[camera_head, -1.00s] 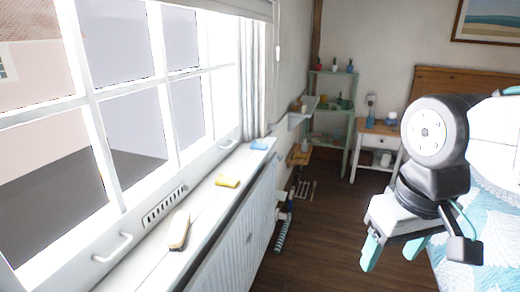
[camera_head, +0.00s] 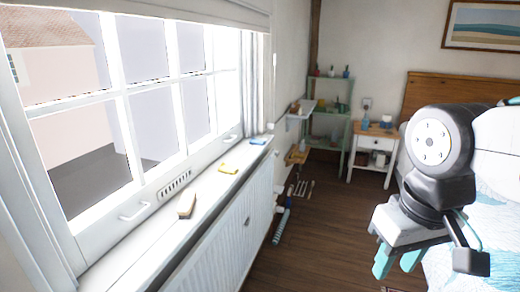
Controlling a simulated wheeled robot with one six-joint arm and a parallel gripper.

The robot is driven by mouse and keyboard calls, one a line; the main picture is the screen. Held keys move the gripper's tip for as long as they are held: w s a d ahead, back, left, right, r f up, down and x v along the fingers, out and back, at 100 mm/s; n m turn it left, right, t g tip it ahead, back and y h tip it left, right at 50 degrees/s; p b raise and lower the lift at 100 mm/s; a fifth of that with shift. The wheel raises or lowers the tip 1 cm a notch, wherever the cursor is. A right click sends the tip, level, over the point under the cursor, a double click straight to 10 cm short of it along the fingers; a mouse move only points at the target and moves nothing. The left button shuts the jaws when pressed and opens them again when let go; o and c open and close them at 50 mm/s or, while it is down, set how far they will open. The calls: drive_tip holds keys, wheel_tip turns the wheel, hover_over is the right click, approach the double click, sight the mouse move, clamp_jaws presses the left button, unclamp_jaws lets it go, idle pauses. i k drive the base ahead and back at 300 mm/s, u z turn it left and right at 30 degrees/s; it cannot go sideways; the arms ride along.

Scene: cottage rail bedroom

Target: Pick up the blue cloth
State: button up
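The blue cloth (camera_head: 260,140) lies on the white window sill (camera_head: 150,234), near its far end. It looks small and flat. My gripper (camera_head: 398,265) is at the right, with its teal fingers pointing down above the floor. The fingers are apart with nothing seen between them. The gripper is well to the right of the cloth and nearer to me.
A white radiator (camera_head: 225,235) stands below. A green shelf (camera_head: 328,115), a bedside table (camera_head: 373,148) and the bed are farther back. The wooden floor (camera_head: 320,225) is mostly clear.

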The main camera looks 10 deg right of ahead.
sight(254, 141)
drive_tip(key=z, duration=0.65)
drive_tip(key=i, duration=1.8)
drive_tip(key=u, duration=0.65)
drive_tip(key=i, duration=0.8)
drive_tip(key=u, duration=0.45)
